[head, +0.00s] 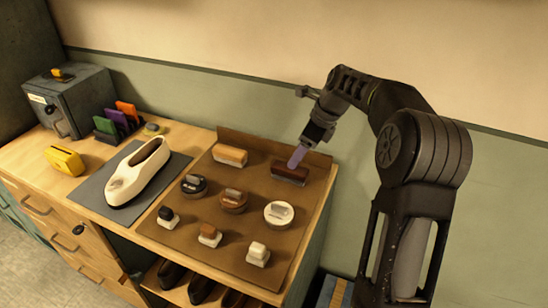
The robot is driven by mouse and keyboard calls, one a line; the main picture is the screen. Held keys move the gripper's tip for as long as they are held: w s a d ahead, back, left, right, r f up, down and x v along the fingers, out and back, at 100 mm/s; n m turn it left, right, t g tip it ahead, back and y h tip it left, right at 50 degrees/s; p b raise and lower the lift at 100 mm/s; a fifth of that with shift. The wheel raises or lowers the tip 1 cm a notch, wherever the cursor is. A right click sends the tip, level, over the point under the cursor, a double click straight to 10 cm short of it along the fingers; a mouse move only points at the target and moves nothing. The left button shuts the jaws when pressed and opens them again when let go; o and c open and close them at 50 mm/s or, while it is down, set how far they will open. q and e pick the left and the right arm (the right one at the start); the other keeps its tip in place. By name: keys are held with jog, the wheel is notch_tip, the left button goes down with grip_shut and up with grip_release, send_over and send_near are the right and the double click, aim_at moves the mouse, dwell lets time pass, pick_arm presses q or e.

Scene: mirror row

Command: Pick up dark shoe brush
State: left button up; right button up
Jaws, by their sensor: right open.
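The dark shoe brush (288,174) lies at the back right of the brown mat (218,248). It has a dark reddish-brown body. My right gripper (297,158) is directly above the brush, pointing down, with its pale purple fingers at or very near the brush's top. The fingers are open. Whether they touch the brush or straddle it I cannot tell. My left gripper is not in view.
A light wooden brush (230,155) lies to the left on the mat. Several round tins and small daubers stand in front. A cream shoe (138,172) rests on a grey mat. A yellow object (65,161) and a dark metal box (72,100) are further left. The wall is close behind.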

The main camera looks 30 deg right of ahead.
aim_at(290, 173)
jog(key=shift+w, duration=0.25)
jog(key=shift+s+r, duration=0.2)
jog(key=shift+s, duration=0.1)
jog(key=shift+x, duration=1.4)
jog(key=shift+w+f+p, duration=0.15)
jog(key=shift+f+p, duration=0.2)
jog(key=shift+p+x, duration=0.45)
jog(key=shift+x, duration=1.8)
jog(key=shift+d+f, duration=0.15)
jog(key=shift+f, duration=0.1)
jog(key=shift+c, duration=0.4)
grip_shut()
